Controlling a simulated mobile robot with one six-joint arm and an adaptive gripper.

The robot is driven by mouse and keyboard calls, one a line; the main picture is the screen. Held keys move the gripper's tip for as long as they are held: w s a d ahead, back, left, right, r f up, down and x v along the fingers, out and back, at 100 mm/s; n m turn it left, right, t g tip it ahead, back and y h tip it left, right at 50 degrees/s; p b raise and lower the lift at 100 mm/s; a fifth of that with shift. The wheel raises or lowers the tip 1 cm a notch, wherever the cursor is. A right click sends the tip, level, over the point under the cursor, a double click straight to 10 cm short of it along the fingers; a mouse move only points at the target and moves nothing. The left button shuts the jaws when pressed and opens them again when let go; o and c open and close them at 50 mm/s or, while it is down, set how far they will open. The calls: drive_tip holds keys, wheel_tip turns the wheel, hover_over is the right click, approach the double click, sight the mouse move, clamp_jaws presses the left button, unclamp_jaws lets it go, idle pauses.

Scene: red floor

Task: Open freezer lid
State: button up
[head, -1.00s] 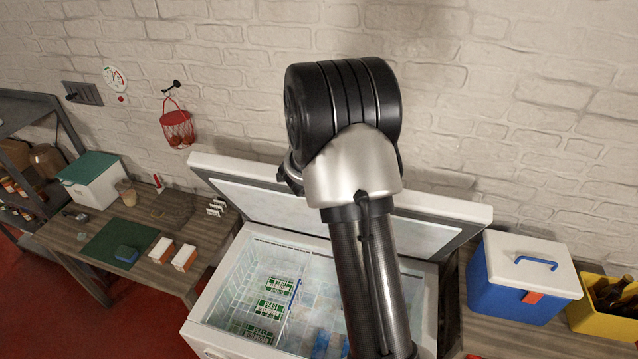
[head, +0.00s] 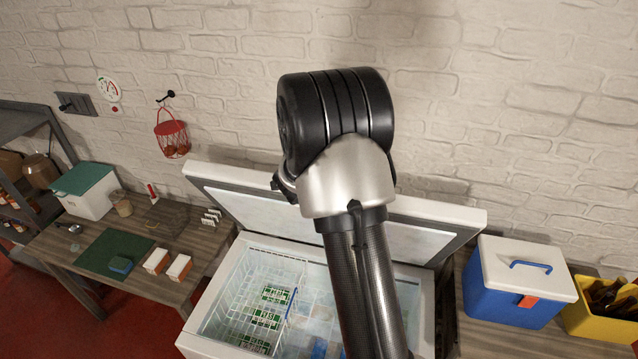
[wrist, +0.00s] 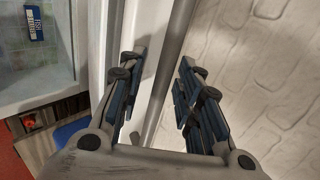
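The white chest freezer (head: 213,318) stands open in the head view. Its lid (head: 425,208) is raised and leans back toward the brick wall, with its pale inner panel showing. My arm crosses in front of the lid and hides its middle; my gripper is hidden there. In the wrist view, my gripper (wrist: 158,70) has its two blue-padded fingers apart. The lid (wrist: 118,45) runs beside and beyond the fingers; I cannot tell whether they touch it. The freezer's interior (wrist: 35,45) shows at upper left in the wrist view.
Inside the freezer is a wire basket (head: 240,310) with green-and-white packs. A wooden table (head: 205,262) with boxes stands on the left. A blue cooler (head: 508,300) and a yellow crate (head: 590,322) stand on the right. The brick wall is close behind the lid.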

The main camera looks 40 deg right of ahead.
drive_tip(key=v, duration=1.2)
drive_tip(key=shift+f, duration=0.1)
drive_tip(key=s+a+f+n+g+y+b, duration=0.1)
drive_tip(key=s+a+f+n+y+b, duration=0.7)
drive_tip(key=s+a+f+n+b, duration=1.6)
drive_tip(key=s+a+n+b, duration=0.1)
drive_tip(key=n+b, duration=0.3)
drive_tip(key=b, duration=0.4)
drive_tip(key=shift+s+a+n, duration=0.2)
drive_tip(key=shift+s+n, duration=0.2)
drive_tip(key=shift+s, duration=0.2)
